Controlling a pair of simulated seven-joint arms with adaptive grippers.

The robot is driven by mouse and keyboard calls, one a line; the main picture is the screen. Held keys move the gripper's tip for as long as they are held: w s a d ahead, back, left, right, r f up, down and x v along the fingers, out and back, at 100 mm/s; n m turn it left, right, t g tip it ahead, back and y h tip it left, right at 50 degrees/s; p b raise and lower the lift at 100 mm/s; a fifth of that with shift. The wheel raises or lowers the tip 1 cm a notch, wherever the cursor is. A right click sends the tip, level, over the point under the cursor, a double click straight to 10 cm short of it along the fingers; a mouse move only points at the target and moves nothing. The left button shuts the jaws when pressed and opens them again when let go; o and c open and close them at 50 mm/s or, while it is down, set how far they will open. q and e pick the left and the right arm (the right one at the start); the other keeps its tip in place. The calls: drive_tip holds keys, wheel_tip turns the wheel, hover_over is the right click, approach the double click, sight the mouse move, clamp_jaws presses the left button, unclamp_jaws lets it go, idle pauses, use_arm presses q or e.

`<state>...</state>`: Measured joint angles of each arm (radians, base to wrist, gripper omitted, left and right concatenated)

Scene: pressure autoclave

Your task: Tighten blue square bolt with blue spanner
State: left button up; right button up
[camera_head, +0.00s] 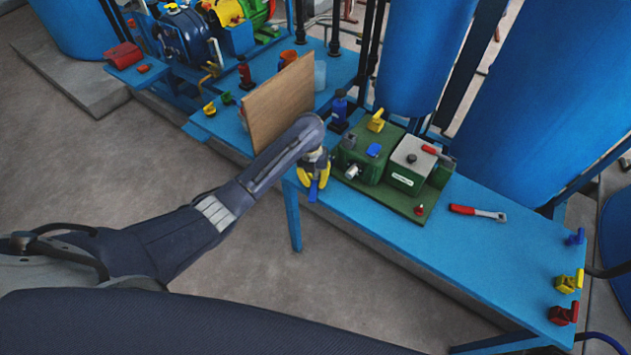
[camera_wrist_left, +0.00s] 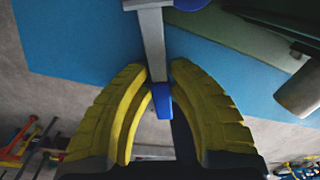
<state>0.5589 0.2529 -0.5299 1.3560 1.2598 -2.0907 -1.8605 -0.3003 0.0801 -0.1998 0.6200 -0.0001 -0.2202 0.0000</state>
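My left gripper (camera_head: 313,180) is at the table's near edge, left of the green machine (camera_head: 362,165). Its yellow fingers (camera_wrist_left: 160,85) are closed around the blue spanner, whose blue handle end (camera_wrist_left: 162,100) and grey shaft show in the left wrist view. In the head view a bit of blue spanner (camera_head: 313,192) shows below the fingers. A small blue square part (camera_head: 374,150) on top of the green machine may be the bolt; it is too small to be sure. It is right of the gripper and apart from it. My right gripper is not in view.
A wooden board (camera_head: 280,103) stands upright behind my left forearm. A red-handled spanner (camera_head: 478,213) lies on the blue table (camera_head: 470,240). Blue, yellow (camera_head: 568,282) and red valves stand at its right end. A blue bottle (camera_head: 340,106) stands behind the gripper. The table between the spanner and valves is clear.

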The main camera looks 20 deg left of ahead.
use_arm(q)
clamp_jaws()
drive_tip(key=shift+r, duration=0.1)
